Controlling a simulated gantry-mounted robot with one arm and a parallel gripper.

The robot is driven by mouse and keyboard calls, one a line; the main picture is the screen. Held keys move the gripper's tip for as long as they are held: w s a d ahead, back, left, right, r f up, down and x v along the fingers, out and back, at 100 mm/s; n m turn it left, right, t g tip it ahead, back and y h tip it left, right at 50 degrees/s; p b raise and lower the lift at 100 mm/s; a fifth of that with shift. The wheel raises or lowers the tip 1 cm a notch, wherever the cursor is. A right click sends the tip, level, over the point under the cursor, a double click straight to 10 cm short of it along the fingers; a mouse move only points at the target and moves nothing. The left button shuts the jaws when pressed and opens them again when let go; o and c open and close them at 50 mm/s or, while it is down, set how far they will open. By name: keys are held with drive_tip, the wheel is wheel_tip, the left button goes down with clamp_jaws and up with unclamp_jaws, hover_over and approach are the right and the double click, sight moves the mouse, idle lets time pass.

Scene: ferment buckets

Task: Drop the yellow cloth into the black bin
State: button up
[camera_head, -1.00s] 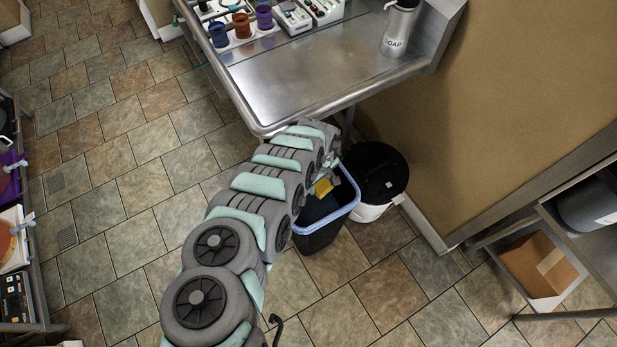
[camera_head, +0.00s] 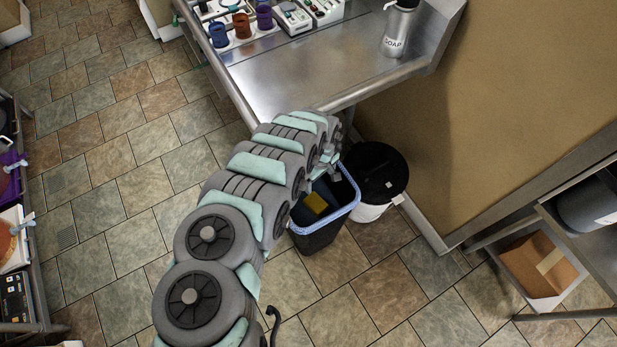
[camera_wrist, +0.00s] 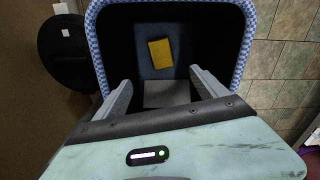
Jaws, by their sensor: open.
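The yellow cloth (camera_head: 316,203) lies inside the black bin (camera_head: 318,240), low down in it and apart from my gripper. In the wrist view the cloth (camera_wrist: 160,52) is a small yellow rectangle against a dark blue-grey surface in the bin. The bin has a blue-and-white rim (camera_wrist: 95,50). My gripper (camera_wrist: 158,82) is open and empty above the bin, its two fingers spread and pointing into the opening. In the head view my gripper is mostly hidden by my arm.
A white bucket with a black lid (camera_head: 376,175) stands right behind the bin. The steel counter (camera_head: 290,80) overhangs close by, with a soap bottle (camera_head: 398,30) on it. A shelf with a cardboard box (camera_head: 540,265) is at the right. The tiled floor at left is clear.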

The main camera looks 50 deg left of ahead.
wheel_tip(320, 180, up, 8)
idle(0.5)
drive_tip(key=shift+r, duration=0.1)
idle(0.4)
